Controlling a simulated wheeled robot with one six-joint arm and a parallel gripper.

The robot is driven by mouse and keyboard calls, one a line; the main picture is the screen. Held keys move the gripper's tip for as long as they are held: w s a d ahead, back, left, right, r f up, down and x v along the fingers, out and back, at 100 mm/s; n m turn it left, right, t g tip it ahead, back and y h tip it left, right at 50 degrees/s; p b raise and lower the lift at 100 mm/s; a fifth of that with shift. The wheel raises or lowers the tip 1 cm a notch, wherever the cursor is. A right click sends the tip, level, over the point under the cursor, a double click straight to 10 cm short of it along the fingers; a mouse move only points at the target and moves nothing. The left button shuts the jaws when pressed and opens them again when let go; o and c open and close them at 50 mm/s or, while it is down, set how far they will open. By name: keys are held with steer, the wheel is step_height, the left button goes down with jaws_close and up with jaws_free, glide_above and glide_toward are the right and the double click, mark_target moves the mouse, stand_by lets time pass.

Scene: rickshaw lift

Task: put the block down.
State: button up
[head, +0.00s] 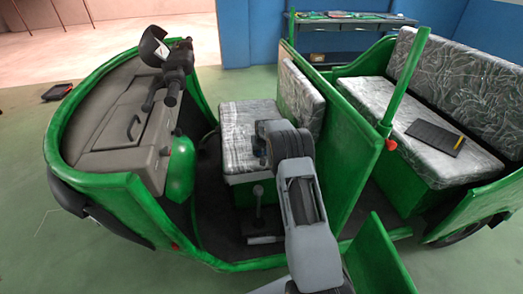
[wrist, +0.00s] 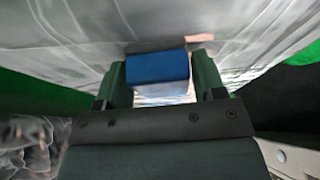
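The blue block (wrist: 157,67) sits between the two fingers of my gripper (wrist: 162,78) in the wrist view. It fills nearly all the space between them, and my gripper looks shut on it. The block's lower face looks pale. A silver, plastic-covered surface (wrist: 60,40) lies close beyond the fingertips. In the head view my gripper (head: 260,150) is at the front seat (head: 238,125) of the green rickshaw, mostly hidden by my own wrist. I cannot tell whether the block touches the seat.
The front seat's backrest (head: 302,98) and a green partition (head: 350,150) stand right of my arm. The handlebar (head: 172,75) is at the left. A dark tablet-like item (head: 435,137) lies on the rear seat (head: 390,105). A workbench (head: 350,20) stands behind.

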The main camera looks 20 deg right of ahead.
steer(key=shift+o, duration=1.4)
